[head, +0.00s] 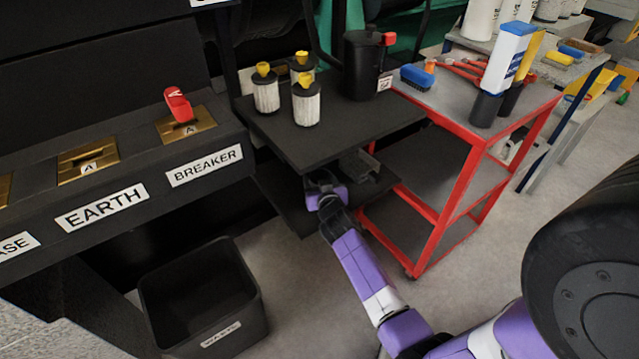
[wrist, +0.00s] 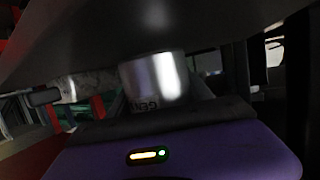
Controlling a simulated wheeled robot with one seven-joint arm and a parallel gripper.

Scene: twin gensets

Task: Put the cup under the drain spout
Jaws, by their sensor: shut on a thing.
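A shiny metal cup (wrist: 156,80) with dark lettering starting "GEN" is in the middle of the wrist view, just past the purple front of my gripper (wrist: 155,122). My gripper is shut on it; the fingertips are hard to make out. The cup is close below a dark flat surface and looks slightly tilted in the picture. In the head view my gripper (head: 322,182) reaches in under the upper black shelf (head: 350,138), and the cup is hidden there. I cannot make out the drain spout in either view.
Three filters with yellow caps (head: 306,104) and a black canister with a red tap (head: 362,68) stand on the upper shelf. A lower black shelf (head: 292,212) lies below. A red-framed cart (head: 455,200) stands close right; a waste bin (head: 205,300) is on the floor left.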

